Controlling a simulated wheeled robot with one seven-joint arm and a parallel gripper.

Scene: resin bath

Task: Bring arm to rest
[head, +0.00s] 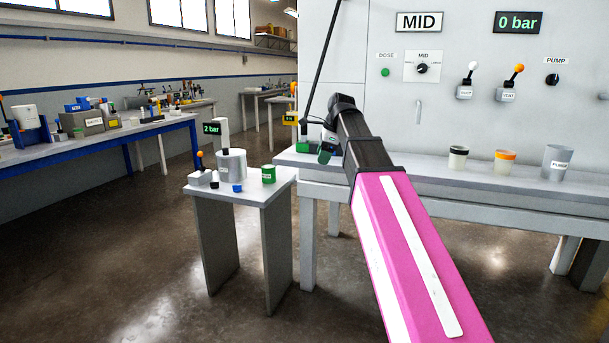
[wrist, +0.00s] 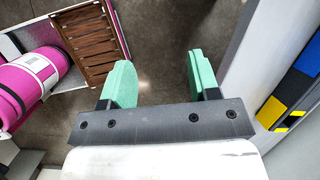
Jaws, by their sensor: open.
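My arm reaches forward in the head view, with a pink link in front and dark joints beyond it. My gripper (wrist: 163,80) is open in the wrist view. Its two green fingers stand well apart, with nothing between them but dark floor. In the head view, the green fingers of my gripper (head: 326,152) show small beside the left end of the grey bench (head: 450,180). I cannot tell whether they touch anything there.
A small side table (head: 215,191) holds a metal pot (head: 232,165), a green tin (head: 268,174) and small items. Cups, including an orange-banded one (head: 505,161), stand on the bench below the control panel. A blue-framed bench (head: 165,126) is at left. Floor between is clear.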

